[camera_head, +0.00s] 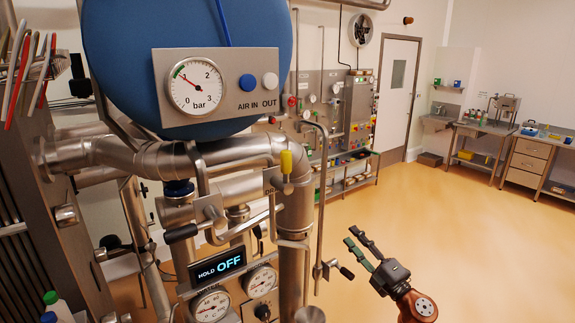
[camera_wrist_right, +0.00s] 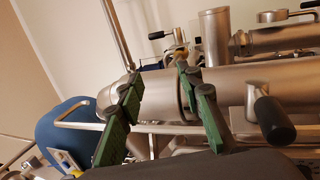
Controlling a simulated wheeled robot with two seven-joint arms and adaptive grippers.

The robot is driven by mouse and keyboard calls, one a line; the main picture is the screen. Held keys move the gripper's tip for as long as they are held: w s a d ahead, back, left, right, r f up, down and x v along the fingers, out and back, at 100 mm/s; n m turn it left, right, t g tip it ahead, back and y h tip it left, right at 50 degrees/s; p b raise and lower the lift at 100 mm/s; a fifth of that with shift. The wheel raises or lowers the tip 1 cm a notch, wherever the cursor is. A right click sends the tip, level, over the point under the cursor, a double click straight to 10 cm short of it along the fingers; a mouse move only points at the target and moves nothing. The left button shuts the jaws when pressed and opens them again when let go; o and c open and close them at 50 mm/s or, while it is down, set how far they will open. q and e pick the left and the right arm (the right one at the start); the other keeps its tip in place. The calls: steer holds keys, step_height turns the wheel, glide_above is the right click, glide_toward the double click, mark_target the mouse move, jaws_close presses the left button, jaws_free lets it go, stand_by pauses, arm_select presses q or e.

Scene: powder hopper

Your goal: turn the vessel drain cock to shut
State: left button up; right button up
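The vessel drain cock (camera_head: 287,176) is in the middle of the head view, with an upright yellow handle (camera_head: 286,161) beside a partly hidden label starting "DR". My right gripper (camera_head: 351,236) is at the lower right of the head view, to the right of and below the cock, apart from it. Its two green fingers are open with nothing between them; they also show in the right wrist view (camera_wrist_right: 155,78). A small yellow part (camera_wrist_right: 180,54) shows behind one finger there; I cannot tell for sure that it is the cock's handle. My left gripper is not in view.
The blue vessel (camera_head: 190,25) with a pressure gauge (camera_head: 196,87) hangs above thick steel pipes (camera_head: 160,160). Black-gripped levers (camera_head: 182,233) and a thin vertical pipe (camera_head: 322,190) stand close by. A display (camera_head: 218,265) reads "HOLD OFF". The floor (camera_head: 450,240) to the right is clear.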

steer(key=s+a+r+n+g+y, duration=0.2)
steer(key=s+a+r+n+y, duration=0.15)
steer(key=r, duration=0.45)
steer(key=s+a+r+n+g+y, duration=0.1)
steer(key=s+a+r+n+y, duration=0.1)
steer(key=s+a+r+n, duration=0.45)
steer(key=n+g+h, duration=0.1)
steer(key=n+g, duration=0.4)
steer(key=n, duration=0.5)
glide_toward(290, 158)
steer(key=w+a+f, duration=0.1)
steer(key=a+f, duration=0.1)
steer(key=a, duration=0.1)
steer(key=w+a+f, duration=0.1)
steer(key=shift+w+a+f, duration=0.3)
steer(key=shift+w, duration=0.05)
step_height(290, 158, up, 4)
steer(key=s+d+n+t+h, duration=0.1)
steer(key=s+t+h, duration=0.1)
steer(key=shift+h, duration=0.25)
steer(key=p+x, duration=0.2)
steer(key=x, duration=0.5)
steer(key=shift+d+r+p, duration=0.1)
steer(key=shift+r+p, duration=0.05)
steer(key=shift+p, duration=0.2)
steer(key=shift+w+a, duration=0.25)
steer(key=shift+w, duration=0.1)
steer(key=shift+c, duration=0.2)
